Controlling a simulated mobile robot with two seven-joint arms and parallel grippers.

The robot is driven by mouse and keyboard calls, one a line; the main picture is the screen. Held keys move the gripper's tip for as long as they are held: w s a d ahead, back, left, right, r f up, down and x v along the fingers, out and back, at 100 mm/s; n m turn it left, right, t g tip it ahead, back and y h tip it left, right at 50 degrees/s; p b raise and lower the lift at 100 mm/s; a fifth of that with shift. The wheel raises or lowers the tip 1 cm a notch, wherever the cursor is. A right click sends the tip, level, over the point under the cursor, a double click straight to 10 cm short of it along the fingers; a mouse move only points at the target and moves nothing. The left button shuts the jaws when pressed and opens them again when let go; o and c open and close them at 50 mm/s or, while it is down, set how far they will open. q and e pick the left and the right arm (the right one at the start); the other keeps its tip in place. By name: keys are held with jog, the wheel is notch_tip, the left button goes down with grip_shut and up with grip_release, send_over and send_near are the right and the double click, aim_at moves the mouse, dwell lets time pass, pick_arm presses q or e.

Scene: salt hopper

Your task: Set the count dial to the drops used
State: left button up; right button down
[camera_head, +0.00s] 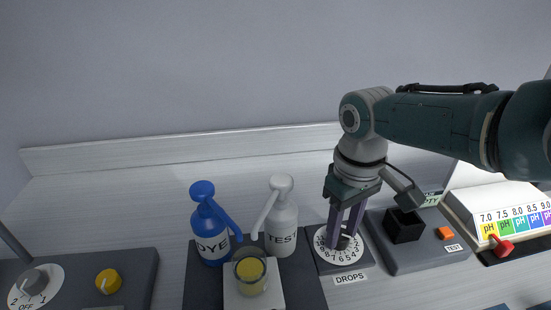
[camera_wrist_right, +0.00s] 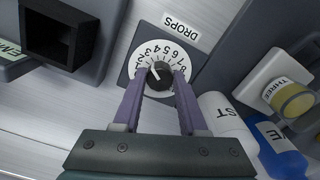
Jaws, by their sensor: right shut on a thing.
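The count dial (camera_head: 357,252) is a white numbered disc on a dark plate labelled DROPS, right of the bottles in the head view. Its black knob (camera_wrist_right: 160,76) has a white pointer line, seen in the right wrist view. The numbers (camera_wrist_right: 166,55) there run around the knob; the pointer lies toward the low numbers, but the exact one is unclear. My right gripper (camera_head: 345,235) reaches down from above with its purple fingers on either side of the knob, shut on it. It also shows in the right wrist view (camera_wrist_right: 160,85). My left gripper is out of view.
A blue DYE bottle (camera_head: 209,240) and white TEST bottle (camera_head: 283,225) stand left of the dial, behind a cup of yellow liquid (camera_head: 250,272). A black socket box (camera_head: 404,226) and a pH scale (camera_head: 507,222) are to the right. A grey panel (camera_head: 135,284) with knobs lies far left.

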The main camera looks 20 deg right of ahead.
aim_at(341, 235)
jog(key=shift+c, duration=2.2)
grip_release()
jog(key=shift+r, duration=0.1)
notch_tip(341, 235, up, 10)
jog(key=p, duration=0.5)
jog(key=shift+a, duration=0.1)
